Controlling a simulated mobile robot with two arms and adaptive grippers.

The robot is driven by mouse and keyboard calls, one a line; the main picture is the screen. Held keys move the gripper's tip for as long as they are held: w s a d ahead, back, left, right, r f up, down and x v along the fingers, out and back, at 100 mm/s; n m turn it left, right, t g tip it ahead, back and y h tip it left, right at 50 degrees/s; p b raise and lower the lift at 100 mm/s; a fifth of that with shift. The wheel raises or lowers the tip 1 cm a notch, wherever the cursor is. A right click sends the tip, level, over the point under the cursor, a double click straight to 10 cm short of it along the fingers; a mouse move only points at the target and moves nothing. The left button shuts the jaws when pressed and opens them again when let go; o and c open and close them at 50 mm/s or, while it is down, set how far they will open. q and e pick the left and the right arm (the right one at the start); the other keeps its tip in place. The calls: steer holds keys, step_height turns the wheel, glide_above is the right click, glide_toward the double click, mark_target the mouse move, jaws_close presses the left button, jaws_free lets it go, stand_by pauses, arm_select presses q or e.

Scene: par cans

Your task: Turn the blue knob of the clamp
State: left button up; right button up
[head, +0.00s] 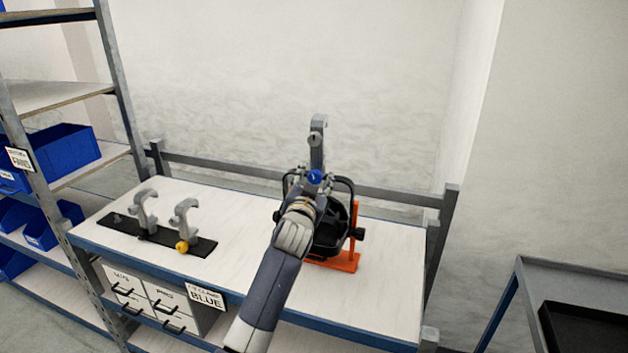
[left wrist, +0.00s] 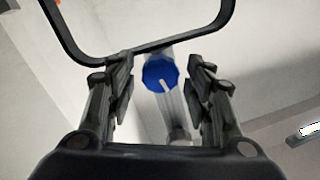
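The blue knob (head: 314,177) sits low on a grey clamp (head: 317,135) that stands upright above a black par can (head: 328,236) on the table. The black yoke (left wrist: 140,45) of the par can shows beyond the fingers. My right gripper is not in view.
The par can rests on an orange stand (head: 342,261). A black rail (head: 160,236) with two grey clamps, one with a yellow knob (head: 182,247), lies left on the white table (head: 240,222). Shelves with blue bins (head: 62,150) stand left; a grey cart (head: 570,270) stands right.

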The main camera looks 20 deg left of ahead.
arm_select(q)
steer(key=shift+s, duration=0.1)
steer(key=shift+s+f, duration=0.1)
steer(key=shift+s, duration=0.1)
steer(key=s+d, duration=0.1)
steer(key=s, duration=1)
steer(key=shift+s+d, duration=0.2)
